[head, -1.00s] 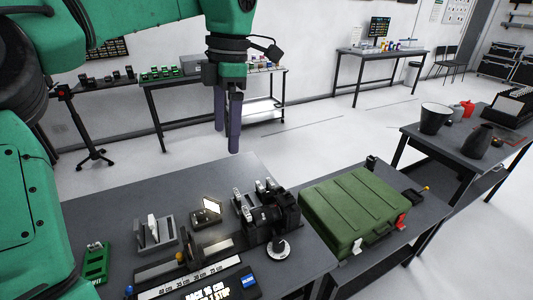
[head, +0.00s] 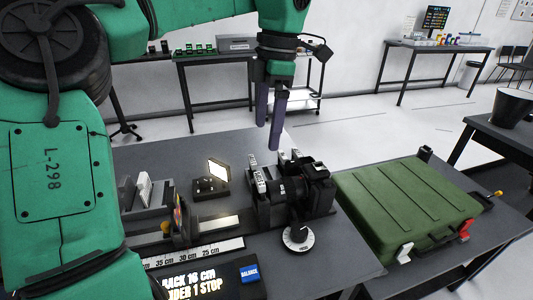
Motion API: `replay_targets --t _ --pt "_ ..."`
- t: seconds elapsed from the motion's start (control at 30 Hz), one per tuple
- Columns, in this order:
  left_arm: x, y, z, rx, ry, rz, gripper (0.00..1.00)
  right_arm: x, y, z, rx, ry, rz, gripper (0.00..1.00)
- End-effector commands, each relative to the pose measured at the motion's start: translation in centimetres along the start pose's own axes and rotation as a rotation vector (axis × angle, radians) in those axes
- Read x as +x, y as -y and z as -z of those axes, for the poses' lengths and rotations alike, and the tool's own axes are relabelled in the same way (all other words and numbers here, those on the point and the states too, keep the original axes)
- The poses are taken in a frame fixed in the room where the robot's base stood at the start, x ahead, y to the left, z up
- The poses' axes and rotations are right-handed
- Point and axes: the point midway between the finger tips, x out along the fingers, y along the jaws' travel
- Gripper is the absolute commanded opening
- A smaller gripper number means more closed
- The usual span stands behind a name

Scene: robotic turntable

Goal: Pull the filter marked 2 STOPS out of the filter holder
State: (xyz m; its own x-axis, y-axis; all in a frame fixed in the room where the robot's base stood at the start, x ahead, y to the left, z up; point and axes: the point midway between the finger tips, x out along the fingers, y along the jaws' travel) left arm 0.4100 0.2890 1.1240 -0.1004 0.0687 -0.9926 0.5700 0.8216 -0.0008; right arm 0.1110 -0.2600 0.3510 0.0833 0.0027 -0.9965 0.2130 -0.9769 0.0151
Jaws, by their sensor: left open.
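A black camera (head: 316,188) with its lens facing left stands on the grey table. Around the lens is a dark holder (head: 263,209) with several upright filters with pale tabs (head: 259,173). The markings on the tabs are too small to read, so I cannot tell which is 2 STOPS. My left gripper (head: 268,135) hangs open and empty, fingers pointing down. In the picture it is just above and behind the tabs, apart from them. My right gripper is not in view.
A green case (head: 408,205) lies right of the camera. A white dial (head: 298,237) sits in front. A small lit panel (head: 218,172) and a rack with a white plate (head: 144,188) stand left. A ruler (head: 195,252) and a sign (head: 200,284) lie in front.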

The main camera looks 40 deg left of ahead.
Motion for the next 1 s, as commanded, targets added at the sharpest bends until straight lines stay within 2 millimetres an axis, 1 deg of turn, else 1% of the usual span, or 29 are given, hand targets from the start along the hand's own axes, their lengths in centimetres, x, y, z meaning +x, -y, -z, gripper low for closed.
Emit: replay_targets --t 0.07,0.17,0.4,0.5,0.6,0.73,0.97,1.0 --pt "1.0 0.0 0.1 0.001 -0.002 0.002 1.0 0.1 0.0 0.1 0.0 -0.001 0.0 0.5" --pt "3.1 0.1 0.1 0.002 -0.002 0.005 1.0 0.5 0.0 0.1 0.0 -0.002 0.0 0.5" --pt "9.0 0.1 0.1 0.002 -0.001 0.004 1.0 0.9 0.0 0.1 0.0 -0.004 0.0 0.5" --pt "11.2 0.1 0.1 0.002 -0.001 0.004 1.0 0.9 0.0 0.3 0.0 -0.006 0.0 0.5" --pt "12.8 0.1 0.1 0.0 -0.002 0.003 1.0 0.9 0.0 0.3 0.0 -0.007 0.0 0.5" --pt "13.8 0.1 0.1 0.001 -0.001 0.001 1.0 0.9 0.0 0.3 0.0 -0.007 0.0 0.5" --pt "13.8 0.1 0.1 0.0 -0.001 0.0 1.0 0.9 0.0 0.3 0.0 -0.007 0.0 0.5" --pt "13.8 0.1 0.1 0.0 -0.001 0.001 0.85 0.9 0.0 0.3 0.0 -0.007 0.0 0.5"
